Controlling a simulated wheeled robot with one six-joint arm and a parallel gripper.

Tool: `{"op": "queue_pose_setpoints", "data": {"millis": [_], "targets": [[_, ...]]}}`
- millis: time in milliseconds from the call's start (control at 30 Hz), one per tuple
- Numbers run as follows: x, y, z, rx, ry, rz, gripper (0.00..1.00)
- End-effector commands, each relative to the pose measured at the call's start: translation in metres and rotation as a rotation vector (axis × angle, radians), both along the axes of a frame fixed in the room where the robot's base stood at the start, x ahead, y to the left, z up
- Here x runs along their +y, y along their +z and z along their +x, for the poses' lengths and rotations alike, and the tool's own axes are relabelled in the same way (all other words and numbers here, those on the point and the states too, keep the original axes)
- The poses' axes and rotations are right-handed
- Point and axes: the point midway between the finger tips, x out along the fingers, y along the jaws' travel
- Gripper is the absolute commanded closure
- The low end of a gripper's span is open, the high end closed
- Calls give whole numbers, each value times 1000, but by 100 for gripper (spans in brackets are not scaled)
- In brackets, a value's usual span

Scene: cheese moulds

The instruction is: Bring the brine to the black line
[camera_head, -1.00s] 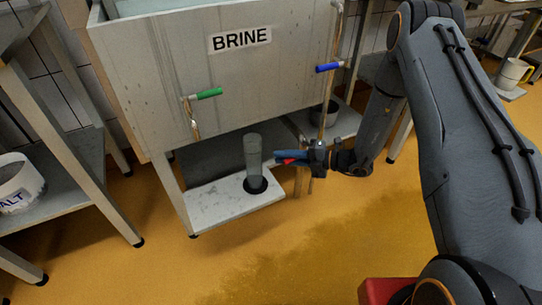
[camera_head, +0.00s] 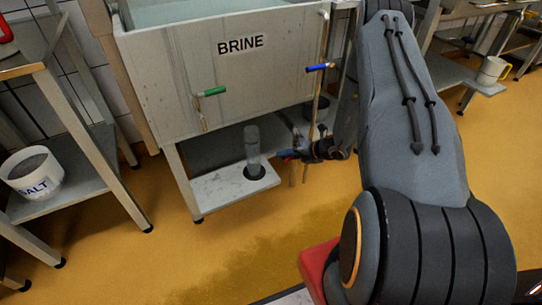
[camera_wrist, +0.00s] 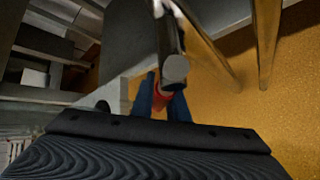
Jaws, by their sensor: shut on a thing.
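The grey tank labelled BRINE (camera_head: 240,45) holds pale liquid at its top edge. A green-handled tap (camera_head: 212,91) and a blue-handled tap (camera_head: 319,67) are on its front. A clear upright cylinder (camera_head: 252,140) stands in a dark ring on the low shelf under the tank. I cannot make out a black line. My gripper (camera_head: 285,154) is just right of the cylinder, below the tank. In the wrist view its blue fingers (camera_wrist: 163,100) are shut on a small red part (camera_wrist: 161,90), seemingly a handle. A grey round-ended piece (camera_wrist: 175,68) hides part of it.
A white SALT tub (camera_head: 32,175) sits on a side shelf (camera_head: 85,180) at the left. Thin pipes and tank legs crowd my gripper. The yellow floor (camera_head: 240,245) in front is open, with a darker patch.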

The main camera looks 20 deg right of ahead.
Motion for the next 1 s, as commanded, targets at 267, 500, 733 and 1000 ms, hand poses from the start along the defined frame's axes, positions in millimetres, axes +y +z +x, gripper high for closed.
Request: {"op": "queue_pose_setpoints", "data": {"millis": [267, 500, 733, 1000], "targets": [[-10, -1, -1, -4, -12, -19, 100], [-9, -1, 0, -3, -11, -19, 84], [-10, -1, -1, -3, -12, -18, 68], [-14, 4, -5, -4, -14, -18, 68]]}}
